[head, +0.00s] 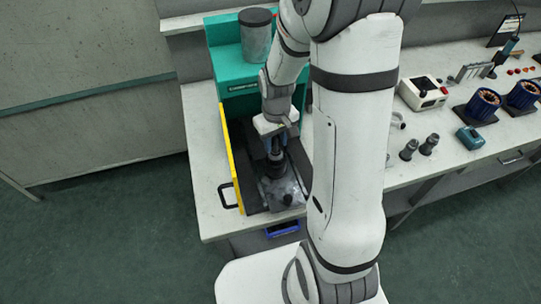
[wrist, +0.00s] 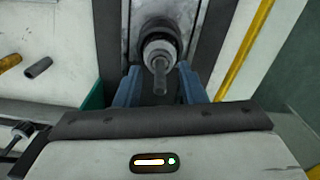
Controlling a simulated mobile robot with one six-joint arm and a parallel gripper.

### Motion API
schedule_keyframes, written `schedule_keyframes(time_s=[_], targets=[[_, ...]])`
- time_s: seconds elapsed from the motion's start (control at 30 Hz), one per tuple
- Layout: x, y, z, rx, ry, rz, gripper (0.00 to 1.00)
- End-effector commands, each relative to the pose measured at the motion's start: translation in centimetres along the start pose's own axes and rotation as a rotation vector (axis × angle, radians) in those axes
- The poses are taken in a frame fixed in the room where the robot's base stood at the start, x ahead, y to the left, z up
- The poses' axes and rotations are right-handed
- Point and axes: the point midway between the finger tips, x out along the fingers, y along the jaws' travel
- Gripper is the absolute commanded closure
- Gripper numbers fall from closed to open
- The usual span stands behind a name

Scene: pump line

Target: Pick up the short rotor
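My gripper (head: 272,147) points down inside the teal machine's bay. In the wrist view its two blue fingers (wrist: 160,88) stand apart, one on each side of a grey stepped part with a thin shaft (wrist: 159,68). I see a gap between the fingers and the shaft, so the gripper is open. The part stands upright in the bay on a dark fixture and also shows below my gripper in the head view (head: 275,166). It may be the short rotor; I cannot judge its length. Two dark grey stubby parts (head: 408,150) (head: 429,144) stand on the bench to the right.
The teal machine (head: 236,92) has a yellow-edged guard (head: 231,160) with a black handle left of the bay. A blue bin (head: 282,229) is below. The bench at right holds copper-wound stators (head: 483,105), a white box (head: 422,93) and a teal block (head: 470,137).

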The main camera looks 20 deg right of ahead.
Motion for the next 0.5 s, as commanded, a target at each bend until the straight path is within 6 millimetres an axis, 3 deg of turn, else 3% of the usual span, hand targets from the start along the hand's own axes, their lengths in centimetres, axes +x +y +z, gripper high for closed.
schedule_keyframes(time_s=[0.3, 0.5], targets=[[0.72, 0.03, 0.0, 0.001, 0.001, 0.0, 0.64], [0.7, 0.05, 0.0, 0.001, 0.001, 0.0, 0.8]])
